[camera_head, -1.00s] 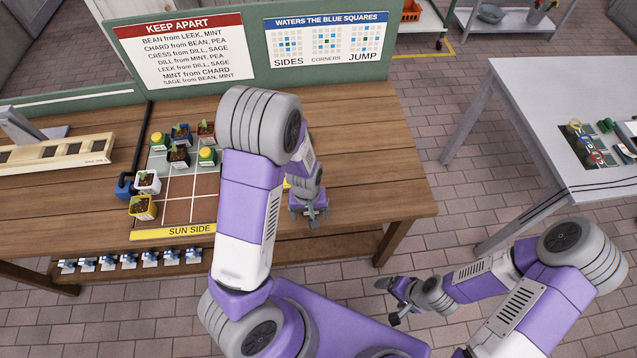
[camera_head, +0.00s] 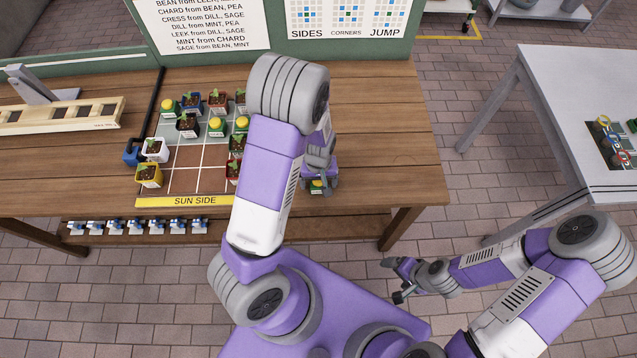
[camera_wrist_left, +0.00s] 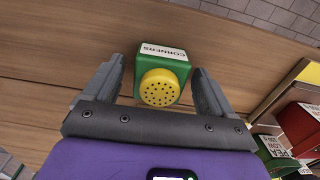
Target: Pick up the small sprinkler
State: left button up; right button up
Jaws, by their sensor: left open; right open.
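A small green sprinkler with a round yellow head and a white label reading CORNERS shows in the left wrist view (camera_wrist_left: 160,86). It stands on the wooden table, and in the head view it is a small green and yellow patch (camera_head: 317,187), mostly covered by my gripper. My left gripper (camera_head: 320,185) is open above the table, right of the planting grid. Its fingers (camera_wrist_left: 157,70) are on either side of the sprinkler in the wrist view, with a gap visible on each side. My right gripper (camera_head: 393,280) is open and empty, in front of the table.
The planting grid (camera_head: 184,180) holds several potted seedlings and other yellow-topped green sprinklers. My left arm hides part of it. Blue-and-white items (camera_head: 135,227) line the shelf below. A wooden rack (camera_head: 60,116) lies at the left. The table is clear right of my left gripper.

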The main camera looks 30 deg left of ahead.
pick_arm(q)
jog(key=shift+r, duration=0.1)
jog(key=c, duration=1.1)
